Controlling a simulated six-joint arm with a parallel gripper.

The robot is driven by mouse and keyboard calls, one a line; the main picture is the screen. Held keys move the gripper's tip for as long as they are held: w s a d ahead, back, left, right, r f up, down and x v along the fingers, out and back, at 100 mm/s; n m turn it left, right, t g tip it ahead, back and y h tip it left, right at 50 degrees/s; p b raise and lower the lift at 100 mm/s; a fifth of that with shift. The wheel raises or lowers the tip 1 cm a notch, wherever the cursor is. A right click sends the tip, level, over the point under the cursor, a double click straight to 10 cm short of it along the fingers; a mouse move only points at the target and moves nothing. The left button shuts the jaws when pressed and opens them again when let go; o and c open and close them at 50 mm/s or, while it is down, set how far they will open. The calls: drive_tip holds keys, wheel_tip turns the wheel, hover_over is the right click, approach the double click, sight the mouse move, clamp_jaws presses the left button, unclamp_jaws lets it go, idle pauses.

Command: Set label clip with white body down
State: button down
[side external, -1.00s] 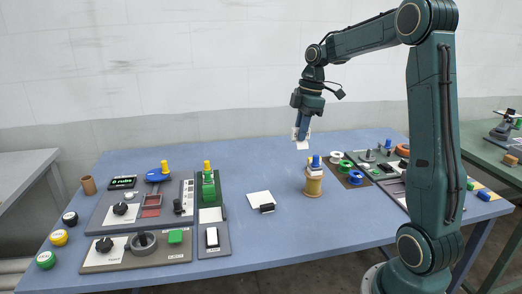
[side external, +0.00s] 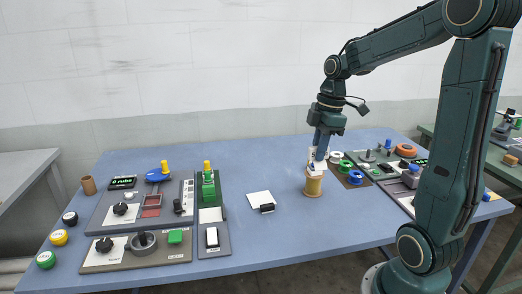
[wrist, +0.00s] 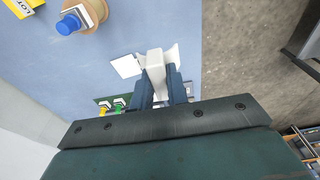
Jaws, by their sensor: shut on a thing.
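The label clip with white body (side external: 317,167) is held between the blue fingers of my gripper (side external: 318,157), which is shut on it. In the side view it appears over the top of the tan spool (side external: 313,187). In the wrist view the white clip (wrist: 155,68) sits between the fingers (wrist: 159,88), and the spool with its blue knob (wrist: 68,25) is apart from it at upper left. I cannot tell the clip's height above the blue table.
A white card with a black clip (side external: 260,200) lies left of the spool. Control panels (side external: 140,215) fill the table's left. Rings (side external: 355,178) and another panel stand at the right. The blue table (side external: 270,250) is clear at front middle.

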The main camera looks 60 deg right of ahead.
wheel_tip(320, 180, down, 19)
idle(1.0)
drive_tip(key=shift+f, duration=0.1)
drive_tip(key=c, duration=1.4)
unclamp_jaws()
drive_tip(key=shift+s+d+r, duration=0.2)
drive_tip(key=shift+r, duration=1.8)
drive_tip(key=shift+s+d+r, duration=0.25)
drive_tip(key=shift+r, duration=1.8)
drive_tip(key=shift+s+d+r, duration=0.2)
drive_tip(key=shift+r, duration=1.8)
